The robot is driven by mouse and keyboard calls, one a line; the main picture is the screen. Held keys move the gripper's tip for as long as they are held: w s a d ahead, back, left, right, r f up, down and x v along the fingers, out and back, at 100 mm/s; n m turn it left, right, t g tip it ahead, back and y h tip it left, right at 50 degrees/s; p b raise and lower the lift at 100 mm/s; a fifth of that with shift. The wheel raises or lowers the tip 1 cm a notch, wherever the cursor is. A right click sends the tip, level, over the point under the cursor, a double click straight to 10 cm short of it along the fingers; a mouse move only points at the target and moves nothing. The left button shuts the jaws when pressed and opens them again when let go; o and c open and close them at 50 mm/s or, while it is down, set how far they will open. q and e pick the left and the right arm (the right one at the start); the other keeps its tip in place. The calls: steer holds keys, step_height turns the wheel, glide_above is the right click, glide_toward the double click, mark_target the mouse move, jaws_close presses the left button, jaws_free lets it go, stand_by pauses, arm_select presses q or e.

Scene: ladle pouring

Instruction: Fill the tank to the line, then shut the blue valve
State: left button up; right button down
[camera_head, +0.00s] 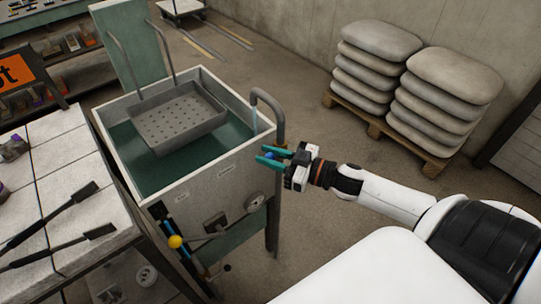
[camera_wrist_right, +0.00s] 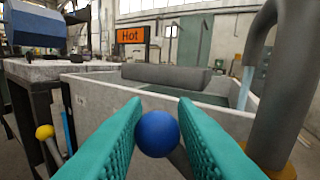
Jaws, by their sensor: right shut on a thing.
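The tank (camera_head: 225,166) is a pale open-topped box on legs, with dark green-teal liquid (camera_head: 133,150) inside. A curved grey spout (camera_head: 268,97) stands at its right corner, and a thin pale-blue stream (camera_head: 255,118) falls from it into the tank. My right gripper (camera_head: 265,155) has its teal fingers shut on the blue ball knob (camera_wrist_right: 157,133) of the valve, beside the tank's right corner. A yellow ball knob (camera_head: 175,241) on a lever is at the tank's lower front. I cannot make out the fill line. My left gripper is out of view.
A perforated grey tray (camera_head: 178,117) sits over the tank opening. A tiled table (camera_head: 62,180) with black long-handled tools (camera_head: 60,250) is at the left. Stacked sacks (camera_head: 440,90) on a pallet are at the back right. Open floor lies between the sacks and tank.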

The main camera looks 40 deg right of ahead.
steer(key=shift+f, duration=0.15)
steer(key=shift+s+a+f+n+p, duration=0.15)
steer(key=shift+n+p, duration=0.15)
steer(key=shift+p, duration=0.4)
steer(key=n+p, duration=0.1)
steer(key=f+n+g+h+p, duration=0.1)
steer(key=p, duration=0.1)
steer(key=shift+a+f+p, duration=0.15)
steer(key=shift+a+p, duration=0.15)
steer(key=shift+a, duration=0.1)
step_height(320, 180, down, 3)
steer(key=n+g+h+p, duration=0.1)
steer(key=n+p, duration=0.1)
steer(key=p, duration=0.1)
steer(key=shift+a+n+h, duration=0.15)
steer(key=shift+n+h, duration=0.15)
steer(key=shift+n, duration=0.1)
